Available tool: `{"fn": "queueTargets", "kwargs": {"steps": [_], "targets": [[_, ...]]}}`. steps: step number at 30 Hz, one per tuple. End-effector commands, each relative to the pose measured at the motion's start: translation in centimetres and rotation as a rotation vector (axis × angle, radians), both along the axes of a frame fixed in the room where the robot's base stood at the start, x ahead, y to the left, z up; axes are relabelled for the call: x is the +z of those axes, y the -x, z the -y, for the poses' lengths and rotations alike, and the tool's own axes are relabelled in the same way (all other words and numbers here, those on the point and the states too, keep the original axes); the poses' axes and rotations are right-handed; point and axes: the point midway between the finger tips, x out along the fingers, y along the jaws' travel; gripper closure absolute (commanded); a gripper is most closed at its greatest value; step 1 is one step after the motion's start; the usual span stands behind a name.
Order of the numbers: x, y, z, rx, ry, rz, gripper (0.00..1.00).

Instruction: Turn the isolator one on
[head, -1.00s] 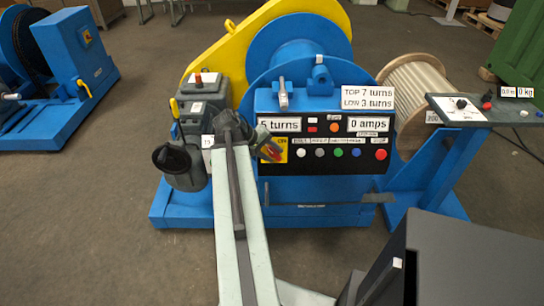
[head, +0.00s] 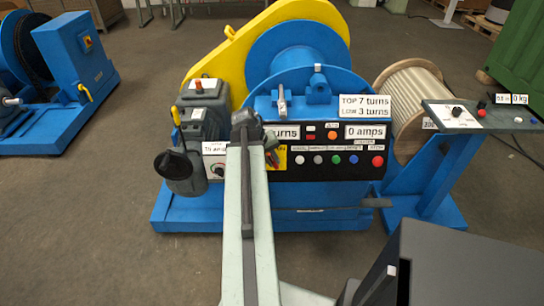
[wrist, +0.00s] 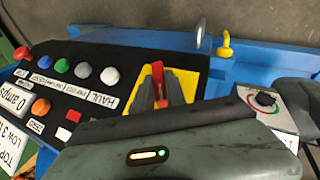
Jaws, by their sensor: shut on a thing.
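The isolator is a red handle (wrist: 158,76) on a yellow plate (wrist: 188,82), in the wrist view at the end of the black control panel (wrist: 75,72). My gripper (wrist: 161,94) is shut on the red handle, with a dark finger on either side of it. In the head view my gripper (head: 271,150) is at the left end of the panel. There my arm and gripper hide most of the isolator, and only part of its yellow plate (head: 282,159) shows. The handle's exact angle is hard to tell.
The panel has several buttons, including a red one (head: 377,161). A grey motor unit (head: 205,115) stands left of my gripper, with a small dial box (head: 215,168) close by. A blue pedestal table (head: 470,116) stands at right. Floor is clear at front left.

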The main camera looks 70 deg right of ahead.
Motion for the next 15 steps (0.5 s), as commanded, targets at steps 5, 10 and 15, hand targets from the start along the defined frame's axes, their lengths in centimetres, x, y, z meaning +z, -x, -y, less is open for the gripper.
{"fn": "queueTargets", "kwargs": {"steps": [5, 10, 15], "targets": [[0.29, 0.30, 0.13, -0.079, -0.057, 0.141, 1.00], [0.14, 0.45, 0.18, -0.153, -0.109, 0.278, 1.00], [-0.04, 0.62, 0.22, -0.223, -0.163, 0.411, 1.00]]}}
